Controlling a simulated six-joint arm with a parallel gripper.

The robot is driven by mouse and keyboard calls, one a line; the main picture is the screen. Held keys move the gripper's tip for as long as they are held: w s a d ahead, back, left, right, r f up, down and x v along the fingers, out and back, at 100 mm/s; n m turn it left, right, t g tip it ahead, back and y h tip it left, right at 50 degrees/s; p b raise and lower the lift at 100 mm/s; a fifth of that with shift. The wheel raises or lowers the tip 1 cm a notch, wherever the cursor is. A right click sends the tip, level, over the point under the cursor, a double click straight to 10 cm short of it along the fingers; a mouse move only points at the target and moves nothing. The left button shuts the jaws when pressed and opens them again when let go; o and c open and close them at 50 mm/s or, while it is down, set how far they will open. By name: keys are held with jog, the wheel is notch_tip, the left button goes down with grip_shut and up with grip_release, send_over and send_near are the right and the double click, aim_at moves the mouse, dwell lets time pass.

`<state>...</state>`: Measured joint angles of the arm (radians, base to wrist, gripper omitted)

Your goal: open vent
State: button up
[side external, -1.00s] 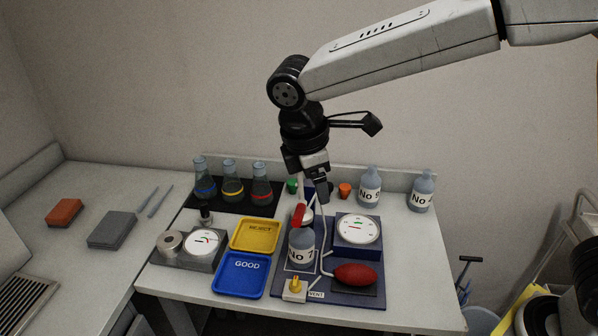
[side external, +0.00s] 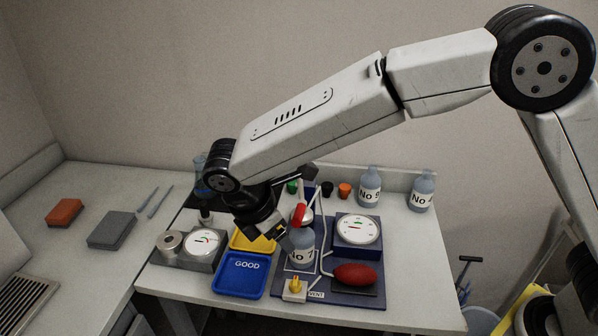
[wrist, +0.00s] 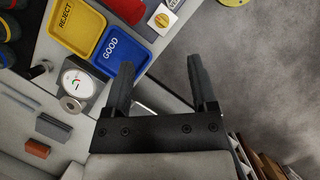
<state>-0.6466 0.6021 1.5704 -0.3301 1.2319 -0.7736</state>
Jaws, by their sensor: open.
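The vent is a small white block with a yellow knob (side external: 295,286), at the front edge of the blue board beside the VENT label. It also shows in the wrist view (wrist: 162,19), beyond and above my fingertips. The knob is clear of the fingers.
The blue GOOD tray (side external: 240,275) and yellow REJECT tray (side external: 240,238) lie left of the board. A red bulb (side external: 356,274) and a dial gauge (side external: 358,229) are to the right. Another gauge (side external: 204,242) stands at left. Tubes run around the bottle.

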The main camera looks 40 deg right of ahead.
send_near(293, 283)
jog(key=f, duration=0.2)
jog(key=shift+w+d, duration=0.1)
jog(key=shift+d, duration=0.3)
jog(key=shift+x, duration=3.8)
grip_shut()
